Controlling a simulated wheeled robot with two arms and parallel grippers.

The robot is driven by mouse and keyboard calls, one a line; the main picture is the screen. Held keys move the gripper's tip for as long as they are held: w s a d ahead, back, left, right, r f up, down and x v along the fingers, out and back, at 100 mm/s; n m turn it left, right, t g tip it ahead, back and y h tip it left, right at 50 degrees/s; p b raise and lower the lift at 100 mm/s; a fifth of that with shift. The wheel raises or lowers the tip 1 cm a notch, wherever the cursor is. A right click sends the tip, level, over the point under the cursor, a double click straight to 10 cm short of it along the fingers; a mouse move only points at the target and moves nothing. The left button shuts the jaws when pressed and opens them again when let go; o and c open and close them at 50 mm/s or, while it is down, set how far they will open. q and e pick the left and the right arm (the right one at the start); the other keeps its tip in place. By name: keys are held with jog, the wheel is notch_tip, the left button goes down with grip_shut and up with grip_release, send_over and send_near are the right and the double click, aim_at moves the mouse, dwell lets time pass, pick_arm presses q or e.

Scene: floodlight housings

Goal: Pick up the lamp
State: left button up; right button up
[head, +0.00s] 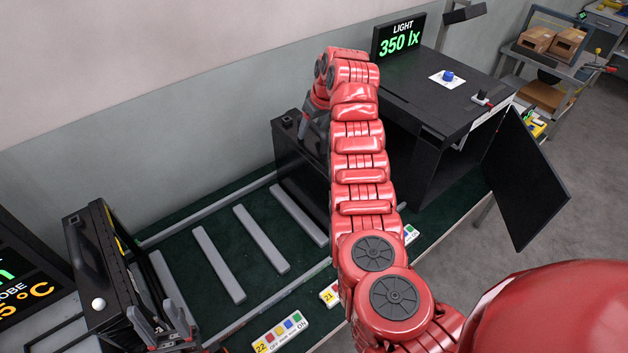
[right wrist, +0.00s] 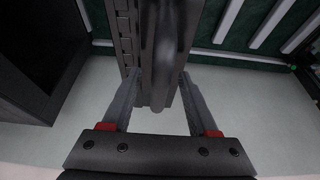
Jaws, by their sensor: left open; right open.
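A black floodlight housing (head: 292,165), which I take for the lamp, stands upright on the green bench by the wall, partly hidden behind my right arm. My right gripper (head: 312,125) is over its top, largely hidden by my wrist. In the right wrist view its open fingers (right wrist: 158,88) stand on either side of a dark grey bar on the housing (right wrist: 162,60); I cannot tell whether they touch it. A second black housing (head: 108,262) with a top handle stands at the lower left. My left gripper (head: 168,335) is open beside its lower right side.
Grey rails (head: 218,265) lie on the green bench between the housings, with free room there. Labelled button strips (head: 280,334) line the front edge. A black cabinet with a light display (head: 398,36) stands right of my right arm; a dark panel (head: 525,178) hangs nearby.

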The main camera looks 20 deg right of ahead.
jog(key=shift+c, duration=0.3)
grip_shut()
jog(key=shift+r, duration=0.15)
dwell(0.9)
